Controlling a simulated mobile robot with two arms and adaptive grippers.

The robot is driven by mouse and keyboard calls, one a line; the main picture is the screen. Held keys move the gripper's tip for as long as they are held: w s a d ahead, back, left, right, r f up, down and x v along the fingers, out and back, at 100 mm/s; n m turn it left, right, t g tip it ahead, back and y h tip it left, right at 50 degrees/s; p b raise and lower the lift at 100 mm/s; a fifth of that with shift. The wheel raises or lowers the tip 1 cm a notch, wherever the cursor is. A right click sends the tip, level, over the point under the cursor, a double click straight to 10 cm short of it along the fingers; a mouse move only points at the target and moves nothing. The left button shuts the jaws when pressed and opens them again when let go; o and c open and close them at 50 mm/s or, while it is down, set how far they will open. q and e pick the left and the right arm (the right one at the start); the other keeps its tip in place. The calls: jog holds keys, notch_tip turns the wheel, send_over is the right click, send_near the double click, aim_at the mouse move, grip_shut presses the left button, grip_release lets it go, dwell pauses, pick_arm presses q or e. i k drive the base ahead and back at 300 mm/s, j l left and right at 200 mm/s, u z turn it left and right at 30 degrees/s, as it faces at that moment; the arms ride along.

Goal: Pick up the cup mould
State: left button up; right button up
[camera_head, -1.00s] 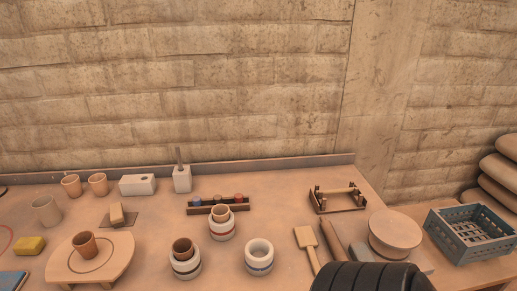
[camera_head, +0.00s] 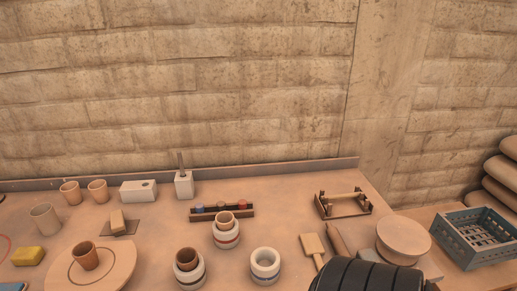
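Several white ringed moulds stand near the front middle of the table. One white mould with a red band (camera_head: 227,240) has a tan cup (camera_head: 225,219) in it. Another white mould (camera_head: 192,280) at the front holds a brown cup (camera_head: 186,258). A third white mould (camera_head: 265,266) to the right has an open, empty-looking hollow. I cannot tell which of these is meant by the cup mould. A dark ribbed part of my own arm shows at the bottom right. Neither gripper is in view.
A round board (camera_head: 117,266) with a brown cup (camera_head: 84,256) is at the left. A wooden paddle (camera_head: 313,245), a rolling pin (camera_head: 337,241) and a round disc (camera_head: 403,238) lie to the right. A blue crate (camera_head: 476,238) stands far right.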

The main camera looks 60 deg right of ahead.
aim_at(265, 261)
jog(key=i+l+z, duration=0.1)
jog(key=z, duration=0.35)
jog(key=i+z, duration=0.25)
jog(key=z, duration=0.25)
